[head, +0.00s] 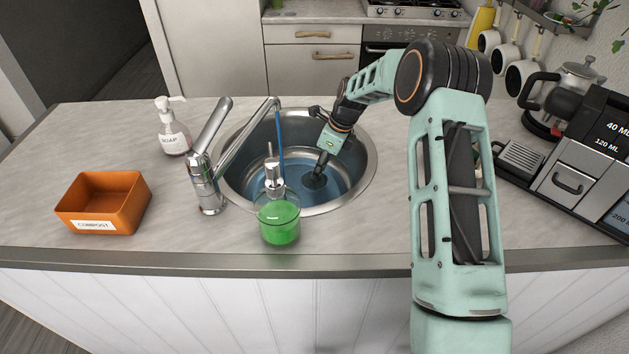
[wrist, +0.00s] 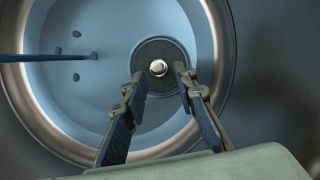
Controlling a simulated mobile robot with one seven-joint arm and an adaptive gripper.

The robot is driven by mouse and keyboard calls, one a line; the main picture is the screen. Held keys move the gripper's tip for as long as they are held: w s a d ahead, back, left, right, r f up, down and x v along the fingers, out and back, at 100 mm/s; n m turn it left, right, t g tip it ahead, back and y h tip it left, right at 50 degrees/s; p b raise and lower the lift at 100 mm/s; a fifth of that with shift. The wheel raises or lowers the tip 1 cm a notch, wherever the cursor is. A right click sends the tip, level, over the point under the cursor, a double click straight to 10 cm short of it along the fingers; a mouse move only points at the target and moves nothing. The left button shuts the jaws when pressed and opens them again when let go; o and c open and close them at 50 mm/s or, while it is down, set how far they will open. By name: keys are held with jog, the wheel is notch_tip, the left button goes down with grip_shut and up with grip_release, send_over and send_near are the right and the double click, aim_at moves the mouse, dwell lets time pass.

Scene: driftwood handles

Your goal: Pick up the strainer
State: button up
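The strainer (wrist: 152,50) looks like a dark round disc with a shiny silver knob at its centre. It lies in the sink basin (head: 342,186), and in the head view the dark disc (head: 313,182) shows below my gripper (head: 321,164). In the wrist view my gripper (wrist: 160,73) is open, its fingertips apart on the left and right of the knob. I cannot tell whether the fingers touch the strainer or how high they are above it. Nothing is held between them.
A faucet (head: 207,184) stands left of the sink, with a blue stream (head: 281,145) falling into the basin. A green-filled dispenser (head: 279,222) stands at the front rim. A soap bottle (head: 173,131) and an orange compost box (head: 120,192) are left. A coffee maker (head: 565,100) is right.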

jog(key=shift+x, duration=1.75)
jog(key=shift+a, duration=0.15)
grip_shut()
jog(key=shift+r, duration=0.2)
